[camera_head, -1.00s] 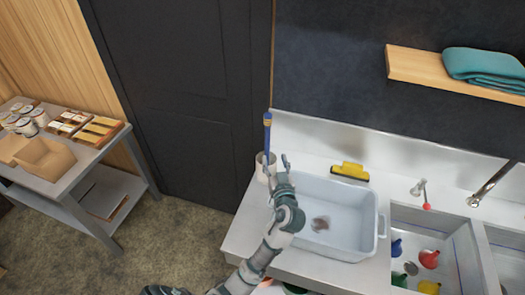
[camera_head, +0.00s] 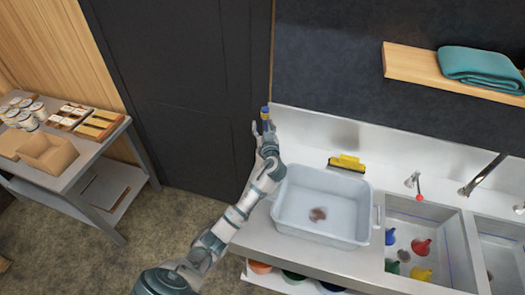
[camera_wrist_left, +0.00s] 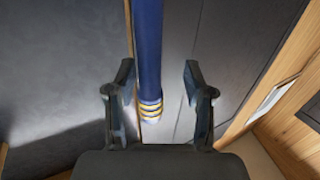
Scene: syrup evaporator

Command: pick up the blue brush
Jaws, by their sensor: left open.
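The blue brush (camera_head: 265,112) shows only its top end in the head view; my left gripper (camera_head: 263,127) hides the rest of it. In the left wrist view its thick blue handle (camera_wrist_left: 148,45) runs down from the top edge to yellow bands. The handle lies across the gap between the fingers of my left gripper (camera_wrist_left: 158,75), nearer the left finger. The fingers are open and apart, with a clear gap to the right finger. I cannot tell whether the left finger touches the handle. My right gripper is not in view.
A white wash tub (camera_head: 320,205) stands on the counter, right of my left arm. A yellow-and-black brush or scraper (camera_head: 346,162) lies behind it. A sink (camera_head: 425,215) holds several coloured items. A wooden shelf (camera_head: 410,65) carries a teal towel (camera_head: 480,68). A side table (camera_head: 75,175) stands left.

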